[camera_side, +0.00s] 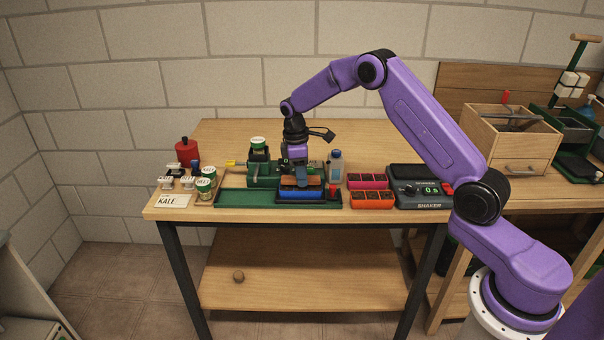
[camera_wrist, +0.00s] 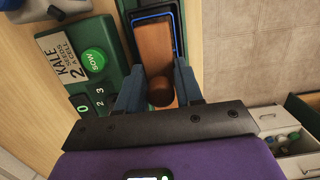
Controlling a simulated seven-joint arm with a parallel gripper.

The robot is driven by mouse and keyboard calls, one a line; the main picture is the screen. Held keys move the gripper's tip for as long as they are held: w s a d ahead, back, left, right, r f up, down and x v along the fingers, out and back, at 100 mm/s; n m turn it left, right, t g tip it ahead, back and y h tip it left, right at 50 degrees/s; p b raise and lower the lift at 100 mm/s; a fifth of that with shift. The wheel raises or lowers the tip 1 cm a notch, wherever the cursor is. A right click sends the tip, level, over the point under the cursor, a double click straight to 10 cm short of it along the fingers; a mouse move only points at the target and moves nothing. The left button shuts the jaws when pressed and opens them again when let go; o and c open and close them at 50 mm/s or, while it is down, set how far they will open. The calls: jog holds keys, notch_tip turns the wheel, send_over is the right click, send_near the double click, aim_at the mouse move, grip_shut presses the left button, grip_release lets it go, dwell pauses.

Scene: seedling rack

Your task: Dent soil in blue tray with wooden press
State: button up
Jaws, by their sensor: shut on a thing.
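The blue tray (camera_side: 302,195) sits in the green machine's bed on the bench, and its blue rim (camera_wrist: 180,20) shows in the wrist view. The wooden press (camera_wrist: 153,48) is a brown block with a round knob, lying flat over the tray. In the side view a strip of the press (camera_side: 288,183) shows just above the tray's blue wall. My gripper (camera_wrist: 160,95) is shut on the press's knob from above; it also shows in the side view (camera_side: 298,172). The soil under the press is hidden, so I cannot tell whether it is dented.
A green machine (camera_side: 262,172) with a SOW button (camera_wrist: 93,61) stands beside the tray. Pink (camera_side: 367,181) and orange (camera_side: 372,199) trays and a shaker (camera_side: 422,196) stand to the right. Seed jars (camera_side: 206,176), a red bottle (camera_side: 187,151) and a KALE card (camera_side: 172,201) are left. The bench back is clear.

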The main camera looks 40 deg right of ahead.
jog(key=shift+f, duration=0.55)
dwell(1.0)
jog(key=shift+r, duration=4.05)
